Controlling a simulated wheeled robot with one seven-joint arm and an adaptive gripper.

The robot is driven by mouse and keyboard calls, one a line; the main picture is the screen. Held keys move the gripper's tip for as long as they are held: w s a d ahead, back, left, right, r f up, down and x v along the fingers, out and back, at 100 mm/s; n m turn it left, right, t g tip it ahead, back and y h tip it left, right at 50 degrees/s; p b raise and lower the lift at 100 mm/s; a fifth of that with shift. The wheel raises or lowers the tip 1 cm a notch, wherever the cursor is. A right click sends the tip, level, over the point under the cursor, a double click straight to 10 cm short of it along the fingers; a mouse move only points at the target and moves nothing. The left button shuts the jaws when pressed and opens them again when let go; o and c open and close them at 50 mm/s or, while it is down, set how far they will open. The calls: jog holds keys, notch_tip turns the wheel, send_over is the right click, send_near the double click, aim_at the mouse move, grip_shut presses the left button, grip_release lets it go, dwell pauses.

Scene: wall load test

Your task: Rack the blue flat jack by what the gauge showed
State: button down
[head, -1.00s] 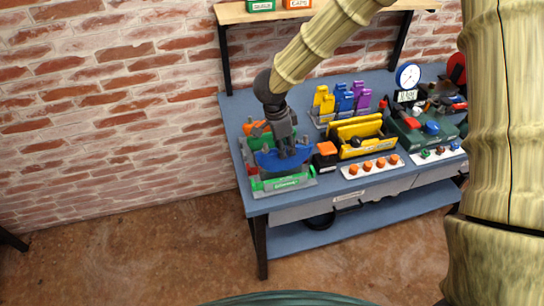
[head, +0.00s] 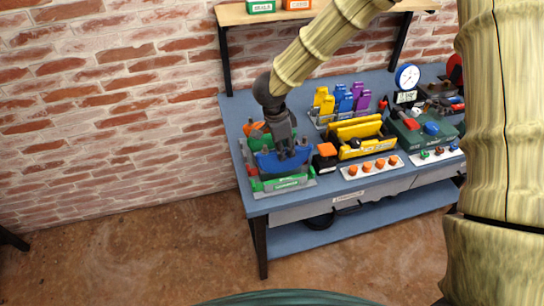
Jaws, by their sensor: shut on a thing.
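My gripper (head: 284,149) is shut on the blue flat jack (head: 283,163) at the left end of the bench. The jack is held over the rack with the green front (head: 287,183). Its lower edge is close to the green front, and I cannot tell whether it touches or sits in a slot. An orange rack part (head: 256,131) shows behind the gripper. The round white gauge (head: 408,76) stands at the back right of the bench; its reading is too small to make out.
A yellow tray (head: 358,137) and a small black block with an orange top (head: 326,155) stand right of the rack. Blue, yellow and purple pieces (head: 344,100) stand behind. A white strip with orange knobs (head: 372,168) lies in front. A shelf (head: 340,14) hangs above.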

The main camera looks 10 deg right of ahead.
jog(key=shift+f, duration=2.85)
dwell(0.9)
jog(key=c, duration=0.9)
grip_release()
jog(key=shift+o, duration=0.2)
jog(key=shift+r, duration=0.15)
jog(key=shift+r+p, duration=3.9)
jog(key=shift+p, duration=0.1)
jog(key=shift+a, duration=0.1)
